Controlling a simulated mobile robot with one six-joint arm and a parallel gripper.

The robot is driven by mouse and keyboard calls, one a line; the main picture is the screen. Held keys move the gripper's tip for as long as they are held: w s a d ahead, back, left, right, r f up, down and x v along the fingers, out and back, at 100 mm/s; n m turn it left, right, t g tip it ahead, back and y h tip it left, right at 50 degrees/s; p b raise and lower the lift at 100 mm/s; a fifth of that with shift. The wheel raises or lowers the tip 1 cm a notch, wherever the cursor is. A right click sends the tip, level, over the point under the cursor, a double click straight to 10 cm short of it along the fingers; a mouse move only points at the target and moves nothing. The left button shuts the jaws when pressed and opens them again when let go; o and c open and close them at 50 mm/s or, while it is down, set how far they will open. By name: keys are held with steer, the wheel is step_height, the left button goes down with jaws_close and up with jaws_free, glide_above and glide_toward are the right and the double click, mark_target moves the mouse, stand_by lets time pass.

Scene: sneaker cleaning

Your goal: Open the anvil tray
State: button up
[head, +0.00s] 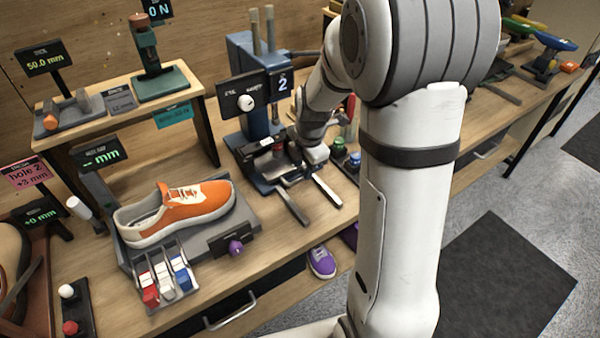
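The blue press-like machine (245,62) stands at the back middle of the bench, with a white dial and a sign reading 2. Low at its front is a dark tray-like part (258,172), which I take for the anvil tray. Two grey rails (292,207) stick out from it toward the bench's front edge. My gripper (300,158) is low at the right side of this part, close to it. Its fingers are small and partly hidden, so I cannot tell whether they touch the tray or are open or shut.
An orange sneaker (192,212) rests on a grey stand left of the machine, with red, white and blue levers (165,279) in front. A wooden shelf (185,78) with gauges stands behind it. Green-topped jars (338,147) stand right of my gripper. A drawer handle (230,312) is below the bench edge.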

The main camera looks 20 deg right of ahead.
mark_target(301, 178)
steer(key=shift+w+a+f, duration=0.1)
steer(key=shift+w+f, duration=0.05)
steer(key=shift+f, duration=0.8)
steer(key=shift+w+f, duration=0.15)
steer(key=shift+f, duration=0.75)
jaws_close()
